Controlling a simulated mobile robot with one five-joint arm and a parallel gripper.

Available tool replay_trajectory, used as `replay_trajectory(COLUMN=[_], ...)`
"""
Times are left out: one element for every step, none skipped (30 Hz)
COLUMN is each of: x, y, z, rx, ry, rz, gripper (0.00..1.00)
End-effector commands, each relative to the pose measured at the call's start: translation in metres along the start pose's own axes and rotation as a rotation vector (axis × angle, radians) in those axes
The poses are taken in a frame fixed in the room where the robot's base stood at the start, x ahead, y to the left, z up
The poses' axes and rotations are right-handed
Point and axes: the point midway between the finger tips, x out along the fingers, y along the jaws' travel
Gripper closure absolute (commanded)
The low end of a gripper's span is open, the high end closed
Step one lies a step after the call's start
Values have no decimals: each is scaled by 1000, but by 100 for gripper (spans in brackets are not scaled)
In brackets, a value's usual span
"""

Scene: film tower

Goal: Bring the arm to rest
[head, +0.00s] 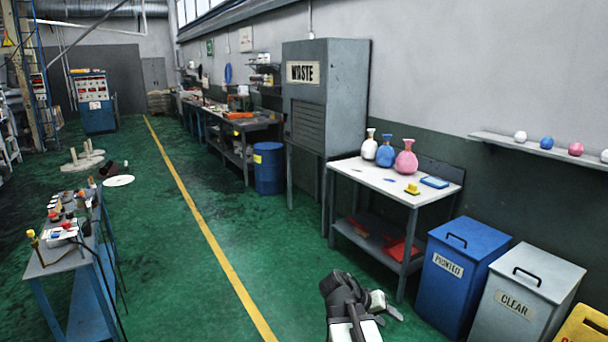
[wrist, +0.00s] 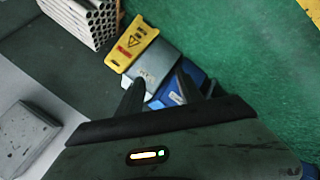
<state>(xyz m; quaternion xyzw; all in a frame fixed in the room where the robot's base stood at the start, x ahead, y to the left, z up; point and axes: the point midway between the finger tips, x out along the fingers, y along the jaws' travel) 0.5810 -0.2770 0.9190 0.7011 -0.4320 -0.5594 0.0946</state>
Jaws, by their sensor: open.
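My arm rises from the bottom edge of the head view, with my gripper (head: 382,306) low over the green floor, left of the blue bin. In the wrist view my gripper (wrist: 162,88) has its dark fingers apart, with nothing between them. Behind the fingers, that view shows the bins and a yellow sign some way off. No object is seen touching my gripper.
A blue bin (head: 460,273) and a grey bin (head: 527,291) marked CLEAR stand at right. A yellow sign (wrist: 132,43) stands beside stacked pipes (wrist: 85,18).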

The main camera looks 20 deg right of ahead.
Motion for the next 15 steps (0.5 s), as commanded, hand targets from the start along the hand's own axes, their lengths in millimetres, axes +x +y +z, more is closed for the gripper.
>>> replay_trajectory(x=[-28, -42, -61, -75, -88, -104, -114, -123, -131, -138, -145, -152, -157, -160, -159], y=[-36, -57, -84, -103, -121, -142, -155, -167, -179, -186, -192, -198, -202, -204, -203], z=[8, 15, 26, 35, 46, 60, 71, 82, 97, 105, 112, 118, 122, 125, 126], rx=[-57, -90, -136, -172, -206, -252, -284, -314, -347, -372, -396, -425, -445, -468, -490], ry=[-2, -9, -23, -34, -48, -71, -92, -116, -155, -176, -192, -207, -214, -217, -214], rz=[-84, -135, -207, -260, -315, -386, -442, -501, -582, -635, -679, -727, -755, -776, -778], gripper=[57, 57, 57, 57, 57, 57, 57, 57, 57, 57, 57, 57, 57, 57, 57])
